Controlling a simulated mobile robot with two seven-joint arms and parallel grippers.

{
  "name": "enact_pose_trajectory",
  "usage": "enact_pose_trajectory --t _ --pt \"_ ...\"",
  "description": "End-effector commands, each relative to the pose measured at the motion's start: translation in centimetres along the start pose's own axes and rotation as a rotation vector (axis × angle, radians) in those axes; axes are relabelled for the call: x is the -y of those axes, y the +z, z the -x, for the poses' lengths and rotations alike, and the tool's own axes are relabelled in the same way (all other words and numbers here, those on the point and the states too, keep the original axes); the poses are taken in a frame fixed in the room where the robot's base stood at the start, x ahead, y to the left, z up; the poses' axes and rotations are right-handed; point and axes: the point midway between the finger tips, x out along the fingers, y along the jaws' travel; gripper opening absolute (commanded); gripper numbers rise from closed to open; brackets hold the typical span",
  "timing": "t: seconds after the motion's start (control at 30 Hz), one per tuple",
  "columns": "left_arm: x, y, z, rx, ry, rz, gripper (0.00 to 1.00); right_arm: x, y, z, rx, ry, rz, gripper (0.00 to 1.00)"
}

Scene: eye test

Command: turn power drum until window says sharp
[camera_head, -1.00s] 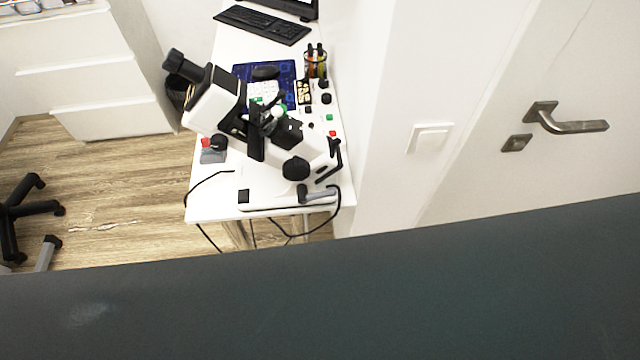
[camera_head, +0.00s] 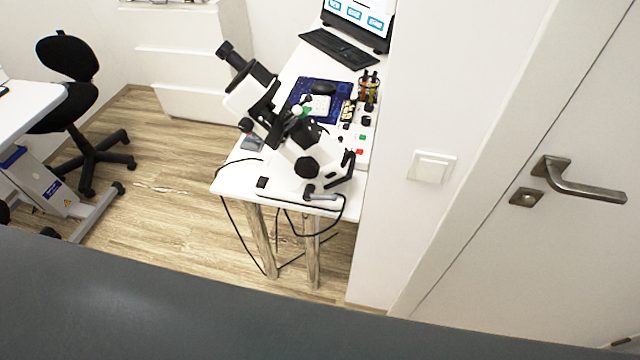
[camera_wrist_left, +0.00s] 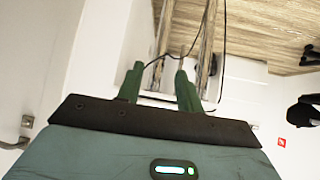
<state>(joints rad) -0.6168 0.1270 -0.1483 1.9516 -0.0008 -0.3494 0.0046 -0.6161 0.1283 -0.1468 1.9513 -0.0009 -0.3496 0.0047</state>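A white and black instrument (camera_head: 282,128) with a tilted eyepiece tube stands on the white table. A large round black knob (camera_head: 306,168) sits low on its near side; I cannot tell whether it is the power drum. No window reading is legible. My left gripper (camera_wrist_left: 160,70) shows in the left wrist view with its two green fingers apart and nothing between them. Table legs and a cable show beyond the fingers. Neither gripper shows in the head view, and the instrument does not clearly show in the left wrist view.
The white table (camera_head: 232,180) stands against a wall, with loose cables hanging at its near edge. A laptop (camera_head: 359,22), a keyboard (camera_head: 339,47) and a pen holder (camera_head: 369,88) are behind the instrument. A black chair (camera_head: 75,95) stands left. Open floor (camera_head: 165,215) lies between.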

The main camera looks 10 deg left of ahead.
Motion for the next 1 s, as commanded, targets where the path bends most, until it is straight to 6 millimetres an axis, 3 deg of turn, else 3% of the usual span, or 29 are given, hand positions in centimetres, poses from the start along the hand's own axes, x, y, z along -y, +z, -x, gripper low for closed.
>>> enact_pose_trajectory --t 0.03,0.17,0.3,0.37,0.5,0.7,0.83,1.0 --pt "0.1 0.0 0.0 0.000 -0.001 0.000 0.42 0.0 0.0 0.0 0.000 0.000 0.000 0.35" --pt "0.2 -1.1 -0.8 -0.025 -0.015 0.002 0.59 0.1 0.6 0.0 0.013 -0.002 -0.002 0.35" --pt "0.6 -5.1 -3.5 -0.121 -0.060 0.011 0.75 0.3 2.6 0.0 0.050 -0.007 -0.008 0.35" --pt "0.7 -7.8 -5.0 -0.185 -0.084 0.018 0.75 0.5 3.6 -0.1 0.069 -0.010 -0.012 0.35" --pt "0.9 -15.0 -7.9 -0.363 -0.130 0.033 0.75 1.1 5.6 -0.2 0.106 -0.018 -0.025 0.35" --pt "0.4 -24.1 -9.5 -0.590 -0.154 0.046 0.75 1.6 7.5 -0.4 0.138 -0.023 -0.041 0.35" --pt "0.0 -27.6 -9.6 -0.678 -0.155 0.048 0.75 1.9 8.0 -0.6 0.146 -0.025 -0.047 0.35" --pt "-0.2 -29.3 -9.4 -0.720 -0.154 0.048 0.75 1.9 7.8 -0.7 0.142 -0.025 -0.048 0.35"
